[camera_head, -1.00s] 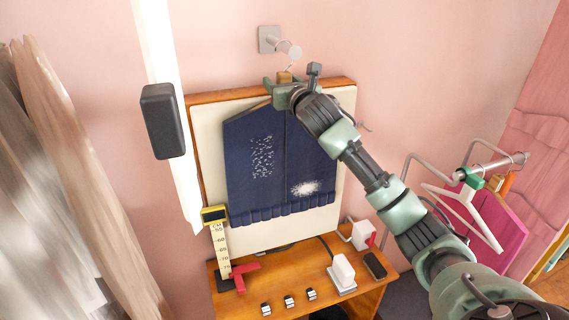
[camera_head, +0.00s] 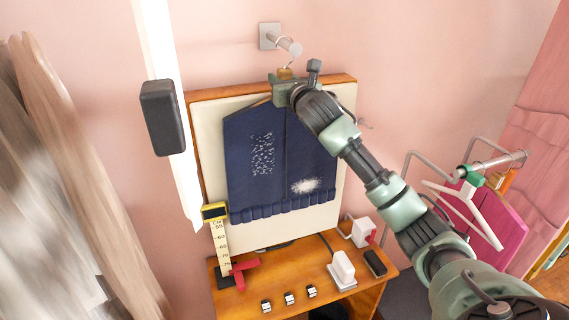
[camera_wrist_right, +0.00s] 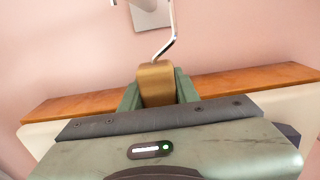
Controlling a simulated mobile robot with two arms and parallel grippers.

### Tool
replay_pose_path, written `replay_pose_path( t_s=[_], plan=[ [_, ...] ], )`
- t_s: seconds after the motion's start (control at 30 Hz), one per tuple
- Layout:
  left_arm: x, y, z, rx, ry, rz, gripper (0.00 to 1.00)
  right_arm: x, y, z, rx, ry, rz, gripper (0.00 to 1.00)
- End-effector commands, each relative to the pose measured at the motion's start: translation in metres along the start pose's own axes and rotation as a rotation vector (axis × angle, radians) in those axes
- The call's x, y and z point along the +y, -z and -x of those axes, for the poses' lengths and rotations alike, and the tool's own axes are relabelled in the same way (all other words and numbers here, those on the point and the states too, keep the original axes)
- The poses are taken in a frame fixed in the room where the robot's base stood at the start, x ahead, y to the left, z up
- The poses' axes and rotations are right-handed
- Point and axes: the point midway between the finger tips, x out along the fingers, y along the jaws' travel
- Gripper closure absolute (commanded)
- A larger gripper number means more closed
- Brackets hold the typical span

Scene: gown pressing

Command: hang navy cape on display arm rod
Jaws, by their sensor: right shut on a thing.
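The navy cape (camera_head: 257,180) hangs in front of a cream board, with a pale speckled patch and a white patch on it. My right gripper (camera_head: 285,76) is at the top of the cape, shut on a wooden block (camera_wrist_right: 156,84) at the hanger's neck. The metal hanger hook (camera_wrist_right: 169,32) rises from that block. The display arm rod (camera_head: 286,45) sticks out from a square wall plate just above. The hook's tip overlaps the rod's end in the head view; whether it rests on it I cannot tell. My left gripper is not in view.
The wood-edged cream board (camera_head: 207,142) stands behind the cape on a wooden table (camera_head: 370,297). The table carries a yellow ruler (camera_head: 220,240), a red tool and white devices. A rail with a white hanger (camera_head: 470,213) is at right. Curtains are at left.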

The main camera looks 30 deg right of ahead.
Motion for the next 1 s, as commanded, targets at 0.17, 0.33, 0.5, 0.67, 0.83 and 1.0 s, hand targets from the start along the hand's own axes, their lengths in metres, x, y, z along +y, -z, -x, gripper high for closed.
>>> replay_pose_path(
  t_s=[0.17, 0.33, 0.5, 0.67, 0.83, 1.0],
  plan=[
    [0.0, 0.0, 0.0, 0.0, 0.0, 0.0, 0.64, 0.0, -0.001, 0.0, -0.003, 0.0, 0.0, 1.0],
    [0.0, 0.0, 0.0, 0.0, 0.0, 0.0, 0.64, 0.0, -0.003, 0.0, -0.003, 0.0, 0.0, 1.0],
    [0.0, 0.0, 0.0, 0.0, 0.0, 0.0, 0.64, -0.001, -0.009, 0.0, -0.004, 0.001, 0.001, 1.0],
    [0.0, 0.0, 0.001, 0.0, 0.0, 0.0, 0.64, 0.0, -0.017, 0.0, -0.004, 0.0, 0.0, 1.0],
    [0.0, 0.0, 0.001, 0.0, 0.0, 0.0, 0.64, 0.0, -0.017, 0.0, -0.002, 0.0, -0.001, 1.0],
    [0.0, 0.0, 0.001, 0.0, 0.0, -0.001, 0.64, 0.0, -0.017, 0.001, -0.002, 0.0, 0.0, 1.0]
  ],
)
